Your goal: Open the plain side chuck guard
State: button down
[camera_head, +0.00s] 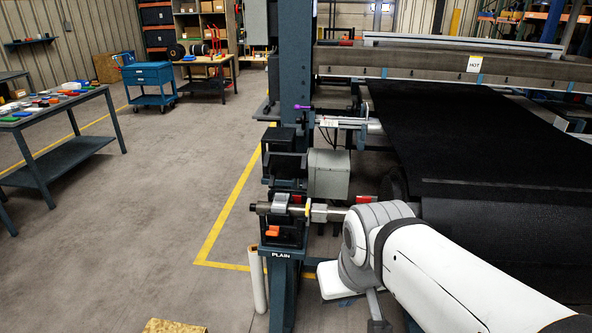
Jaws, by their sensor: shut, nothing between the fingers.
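The plain side chuck stand (283,285) is a dark post just left of centre, with a white "PLAIN" label near its top. A metal shaft (330,215) lies across its head, with a thin yellow ring around it. A small grey block (281,199) sits over the shaft's left part and looks like the chuck guard; I cannot tell whether it is open or shut. An orange piece (272,231) is on the stand below the shaft. My white arm reaches in from the lower right, its grey joint close to the shaft's right end. My gripper cannot be made out.
A dark belt roll (510,235) fills the right side. A pale tube (257,281) stands left of the post. A yellow object (175,326) is at the bottom edge. The floor to the left is open, up to a parts table (62,158) and blue cart (150,82).

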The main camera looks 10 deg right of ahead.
aim_at(280, 164)
jog(key=z, duration=0.05)
jog(key=i, duration=1)
jog(key=u, duration=0.05)
